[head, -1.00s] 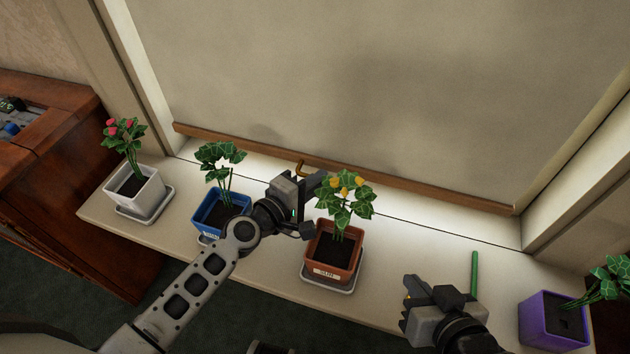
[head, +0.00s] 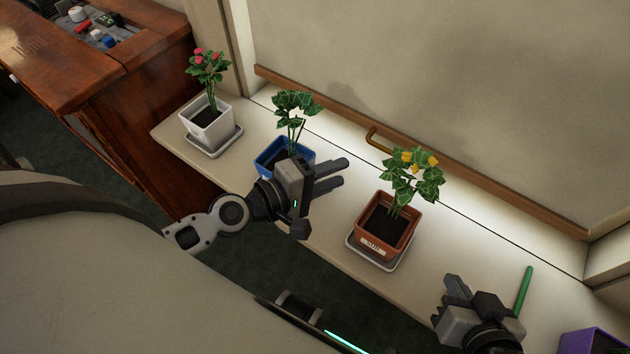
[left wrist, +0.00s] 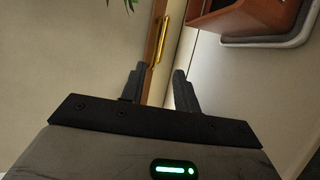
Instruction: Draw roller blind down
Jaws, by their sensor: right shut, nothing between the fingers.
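The beige roller blind (head: 400,75) hangs low over the window, with a wooden bar (head: 470,180) along its bottom edge. A bright strip shows between the bar and the sill; I cannot tell how large the gap is. A brass handle (head: 378,139) sits on the bar and also shows in the left wrist view (left wrist: 161,38), beyond the fingers. My left gripper (head: 343,173) is open and empty, apart from the handle, near the blue pot. My right gripper (head: 453,296) is shut and empty over the sill's front right, beside a green stick.
On the sill (head: 330,215) stand a white pot (head: 208,122), a blue pot (head: 268,160), an orange pot (head: 385,230) with yellow flowers and a purple pot (head: 592,342). The green stick (head: 524,290) stands right. A wooden cabinet (head: 130,110) is at left.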

